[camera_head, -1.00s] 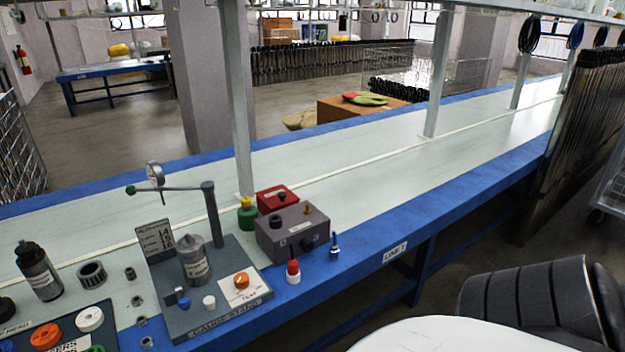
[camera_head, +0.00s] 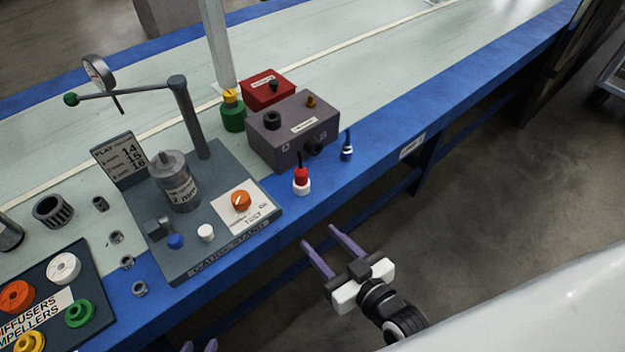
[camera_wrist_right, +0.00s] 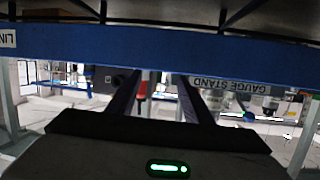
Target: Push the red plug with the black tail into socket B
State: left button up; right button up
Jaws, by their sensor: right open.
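The red plug with a black tail (camera_head: 301,175) stands upright in a white base on the blue table edge, in front of a grey box (camera_head: 277,153). The box has A and B marked on its front; a dark round socket (camera_head: 314,147) sits by the B. In the right wrist view a red thing, seemingly the plug (camera_wrist_right: 142,91), shows between the fingers. My right gripper (camera_head: 317,235) is open and empty, off the table's front edge and short of the plug. My left gripper (camera_head: 199,346) shows only two parted fingertips at the bottom edge.
A red box (camera_head: 265,92) and a green-yellow bottle (camera_head: 232,110) are behind. The blue edge (camera_head: 450,115) farther right is clear.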

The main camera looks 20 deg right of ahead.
aim_at(304, 182)
jog(key=w+r+t, duration=0.1)
jog(key=w, duration=0.2)
jog(key=w+d+t+h+b, duration=0.1)
jog(key=w, duration=0.2)
jog(key=w+r+t+b, duration=0.1)
jog(key=w, duration=0.2)
jog(key=shift+d+r+m, duration=0.3)
jog(key=shift+d+m, duration=0.1)
jog(key=shift+w+a+r+b, duration=0.1)
jog(key=shift+w+a+b, duration=0.1)
jog(key=shift+w, duration=0.75)
jog(key=shift+w+a+f+b, duration=0.1)
jog(key=shift+w+a+b, duration=0.05)
jog(key=shift+w, duration=0.8)
jog(key=shift+w+a+r+b, duration=0.1)
jog(key=shift+w+a+b, duration=0.1)
jog(key=shift+w, duration=0.75)
jog(key=c, duration=1.1)
